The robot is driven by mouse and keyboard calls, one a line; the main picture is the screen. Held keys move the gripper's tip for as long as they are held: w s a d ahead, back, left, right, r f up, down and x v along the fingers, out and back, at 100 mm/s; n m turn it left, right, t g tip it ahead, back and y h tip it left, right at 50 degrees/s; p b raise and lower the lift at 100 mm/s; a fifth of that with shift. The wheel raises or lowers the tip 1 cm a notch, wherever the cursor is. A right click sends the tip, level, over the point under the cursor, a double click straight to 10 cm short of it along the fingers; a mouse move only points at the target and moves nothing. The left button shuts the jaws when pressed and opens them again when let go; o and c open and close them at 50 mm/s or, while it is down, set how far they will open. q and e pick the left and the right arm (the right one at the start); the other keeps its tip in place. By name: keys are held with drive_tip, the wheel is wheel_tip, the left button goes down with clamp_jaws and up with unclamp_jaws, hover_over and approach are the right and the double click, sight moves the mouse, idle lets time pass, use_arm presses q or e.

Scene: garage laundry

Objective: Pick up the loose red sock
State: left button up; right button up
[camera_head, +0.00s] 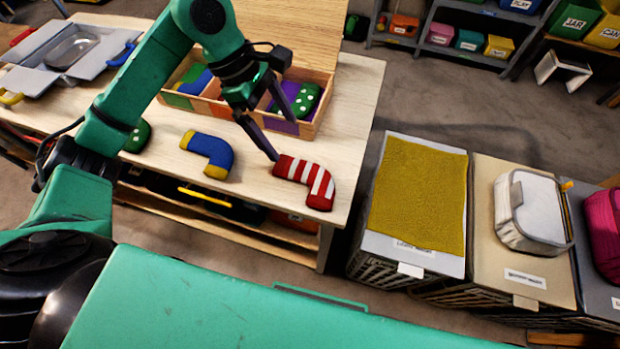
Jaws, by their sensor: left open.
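The loose red sock (304,182), red with white stripes, lies flat on the wooden table (352,110) near its right front corner. My left gripper (282,138) is open above the table, behind the sock. One finger tip points down close to the sock's upper left end; the other finger is farther back, in front of the sock box. I cannot tell whether the near finger touches the sock. Nothing is between the fingers. My right gripper is not in view.
A blue and yellow sock (210,153) lies left of the red one, and a green sock (137,136) is partly behind my arm. A divided wooden box (318,112) holds socks behind the gripper. Labelled hampers (384,265) stand right of the table.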

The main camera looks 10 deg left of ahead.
sight(305, 169)
use_arm(q)
drive_tip(key=p+x, duration=0.3)
drive_tip(key=x, duration=0.8)
drive_tip(key=shift+w+p, duration=0.15)
drive_tip(key=shift+p, duration=0.15)
drive_tip(key=shift+d+f, duration=0.15)
drive_tip(key=shift+f, duration=0.25)
drive_tip(key=c, duration=1.4)
drive_tip(key=shift+w+r, duration=0.1)
drive_tip(key=shift+r, duration=0.05)
